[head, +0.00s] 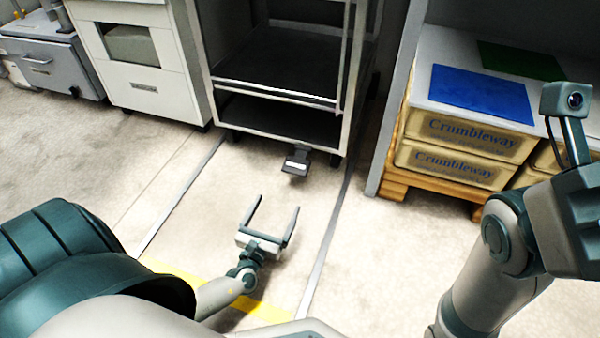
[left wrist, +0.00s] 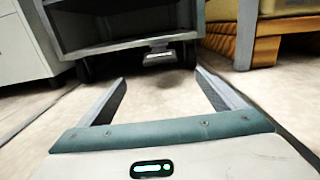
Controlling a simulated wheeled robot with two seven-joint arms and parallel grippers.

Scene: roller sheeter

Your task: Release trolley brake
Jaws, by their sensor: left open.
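The trolley (head: 275,105) is a grey-white frame with dark shelves, standing between floor rails in the head view. Its brake pedal (head: 297,162) is a small dark plate with a light strip, sticking out low at the front. In the left wrist view the pedal (left wrist: 160,58) is ahead, just above the gap between the fingertips. My left gripper (head: 272,208) is open and empty, low over the floor and short of the pedal, not touching it. Its fingers also show in the left wrist view (left wrist: 160,85). My right arm is at the right; its gripper fingers are not visible.
A white cabinet (head: 150,85) stands left of the trolley. Tan Crumbleway crates (head: 465,135) sit on a wooden pallet (head: 425,182) at the right, by a grey post (head: 395,120). Metal floor rails (head: 325,240) flank the trolley. The floor between gripper and pedal is clear.

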